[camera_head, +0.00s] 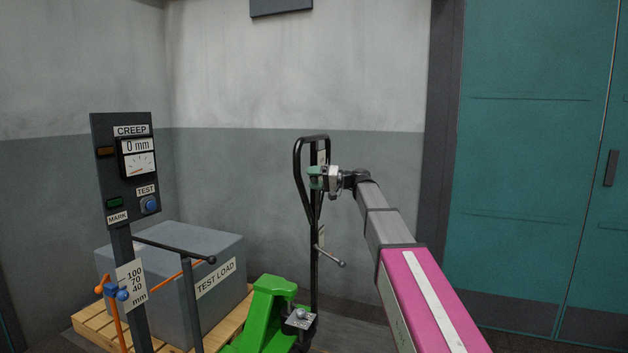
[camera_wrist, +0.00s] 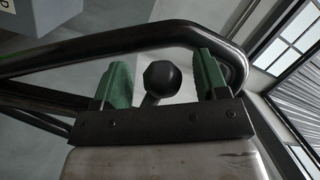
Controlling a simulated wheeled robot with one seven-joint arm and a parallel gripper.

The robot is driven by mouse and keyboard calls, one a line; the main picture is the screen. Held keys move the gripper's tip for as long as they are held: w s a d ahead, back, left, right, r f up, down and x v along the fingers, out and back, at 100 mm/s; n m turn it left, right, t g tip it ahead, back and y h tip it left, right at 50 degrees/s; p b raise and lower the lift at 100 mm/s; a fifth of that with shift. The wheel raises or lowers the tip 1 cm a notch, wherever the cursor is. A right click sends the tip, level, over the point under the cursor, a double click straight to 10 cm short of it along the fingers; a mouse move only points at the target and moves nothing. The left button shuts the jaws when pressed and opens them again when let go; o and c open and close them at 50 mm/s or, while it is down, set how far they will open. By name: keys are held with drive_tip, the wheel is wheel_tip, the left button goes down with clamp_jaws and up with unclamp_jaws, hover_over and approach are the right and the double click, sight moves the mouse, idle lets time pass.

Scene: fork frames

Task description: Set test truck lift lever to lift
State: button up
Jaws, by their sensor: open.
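The test truck is a green pallet truck (camera_head: 262,318) with a black loop handle (camera_head: 299,165) standing upright. My gripper (camera_head: 316,178) is at the handle's loop. In the wrist view my gripper (camera_wrist: 162,72) shows two green fingers spread apart. A black ball knob on a short stem (camera_wrist: 161,77) sits between them, with gaps on both sides. It looks like the lift lever's knob; the fingers are not closed on it. The handle's tube (camera_wrist: 105,42) crosses just beyond the fingers. The lever's setting marks cannot be read; my gripper hides the knob in the head view.
A side rod with a ball end (camera_head: 331,257) sticks out lower on the handle's shaft. A grey test load (camera_head: 180,245) sits on a wooden pallet (camera_head: 88,325) at left, behind a creep gauge post (camera_head: 126,175). A teal door (camera_head: 530,150) stands at right.

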clamp_jaws()
drive_tip(key=shift+w+f+n, duration=0.1)
drive_tip(key=shift+f+n, duration=0.85)
drive_tip(key=shift+n, duration=0.05)
drive_tip(key=shift+w+d+f+n+h, duration=0.1)
drive_tip(key=shift+w+f+n+h, duration=0.15)
drive_tip(key=shift+f+n, duration=0.45)
drive_tip(key=shift+w+d+f+n+h, duration=0.1)
drive_tip(key=shift+w+f+n+h, duration=0.15)
drive_tip(key=shift+f+n, duration=0.4)
drive_tip(key=shift+r, duration=0.1)
unclamp_jaws()
drive_tip(key=shift+s, duration=0.1)
drive_tip(key=s+d, duration=0.1)
drive_tip(key=d, duration=0.9)
drive_tip(key=shift+s+d+r, duration=0.3)
drive_tip(key=shift+s+r, duration=0.1)
drive_tip(key=shift+r, duration=0.05)
